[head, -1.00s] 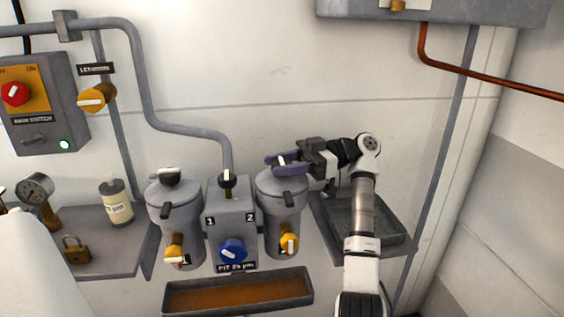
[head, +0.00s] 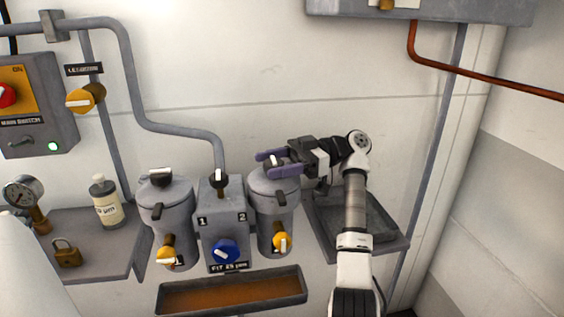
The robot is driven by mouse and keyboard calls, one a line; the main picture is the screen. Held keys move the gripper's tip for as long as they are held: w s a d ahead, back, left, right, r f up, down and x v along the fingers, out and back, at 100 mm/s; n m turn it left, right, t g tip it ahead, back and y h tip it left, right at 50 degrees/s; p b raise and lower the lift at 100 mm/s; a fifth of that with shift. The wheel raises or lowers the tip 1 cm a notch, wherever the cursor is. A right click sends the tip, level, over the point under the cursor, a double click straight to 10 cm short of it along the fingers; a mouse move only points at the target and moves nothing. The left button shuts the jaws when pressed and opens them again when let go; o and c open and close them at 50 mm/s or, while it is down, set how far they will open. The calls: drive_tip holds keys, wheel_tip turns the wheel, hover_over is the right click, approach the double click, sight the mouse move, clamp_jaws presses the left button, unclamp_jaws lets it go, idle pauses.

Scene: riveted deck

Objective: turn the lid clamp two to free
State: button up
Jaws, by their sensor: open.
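Lid clamp two is a small dark knob with a white mark (head: 272,161) on top of the right grey canister (head: 274,213), beside the number 2. My gripper (head: 274,163), with purple fingers, is open at the lid from the right. One finger is behind the knob and the other in front, so the knob shows between them. Whether either finger touches it I cannot tell. The left canister (head: 167,222) has a similar clamp (head: 160,176) on its lid, with its white mark lying across.
A grey block (head: 222,209) with a blue knob (head: 226,251) stands between the canisters. Yellow valve handles (head: 281,242) are on the canister fronts. An orange-bottomed trough (head: 232,307) lies below. A grey tray (head: 391,242) is right, behind my arm. A bottle and padlock stand left.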

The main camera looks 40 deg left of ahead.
drive_tip(key=b+v, duration=0.1)
drive_tip(key=v, duration=0.3)
drive_tip(key=shift+w+d, duration=0.2)
drive_tip(key=shift+w, duration=0.1)
drive_tip(key=shift+b+v, duration=0.4)
drive_tip(key=shift+v, duration=0.95)
